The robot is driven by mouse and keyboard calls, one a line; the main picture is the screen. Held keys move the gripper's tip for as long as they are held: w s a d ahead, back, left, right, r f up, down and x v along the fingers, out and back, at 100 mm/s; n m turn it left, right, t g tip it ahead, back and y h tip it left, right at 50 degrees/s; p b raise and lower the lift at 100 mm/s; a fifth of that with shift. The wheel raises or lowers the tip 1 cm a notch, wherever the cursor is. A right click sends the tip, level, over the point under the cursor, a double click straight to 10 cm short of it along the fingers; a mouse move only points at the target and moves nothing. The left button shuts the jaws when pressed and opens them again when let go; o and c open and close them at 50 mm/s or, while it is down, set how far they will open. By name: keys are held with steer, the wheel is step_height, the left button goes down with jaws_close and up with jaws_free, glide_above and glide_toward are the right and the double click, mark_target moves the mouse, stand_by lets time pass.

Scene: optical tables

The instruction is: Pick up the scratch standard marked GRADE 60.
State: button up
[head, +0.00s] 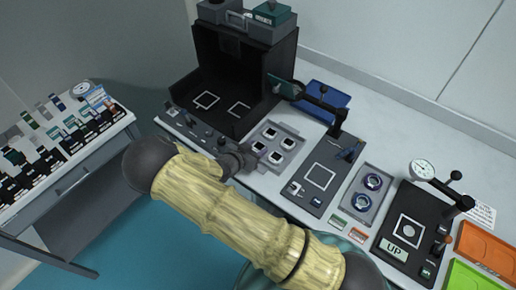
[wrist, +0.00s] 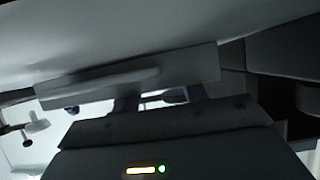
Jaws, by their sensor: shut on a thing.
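My gripper (head: 238,160) is at the front of the dark open booth, just left of the grey tray with several square pieces. In the wrist view my gripper (wrist: 160,98) is shut on a long grey plate-like thing (wrist: 130,84), which lies across the fingers. No marking on this held thing can be read, so I cannot tell whether it is the GRADE 60 scratch standard. The arm and gripper hide it in the head view. No GRADE 60 label is readable anywhere.
The dark booth (head: 233,75) stands behind my gripper. A gauge stand (head: 423,170) and orange tray (head: 487,250) are farther right. A separate crowded bench (head: 108,135) is at left.

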mark_target(255, 150)
steer(key=shift+a+f, duration=0.1)
steer(key=shift+a, duration=0.05)
steer(key=shift+r, duration=0.4)
step_height(255, 150, up, 9)
steer(key=shift+r, duration=0.15)
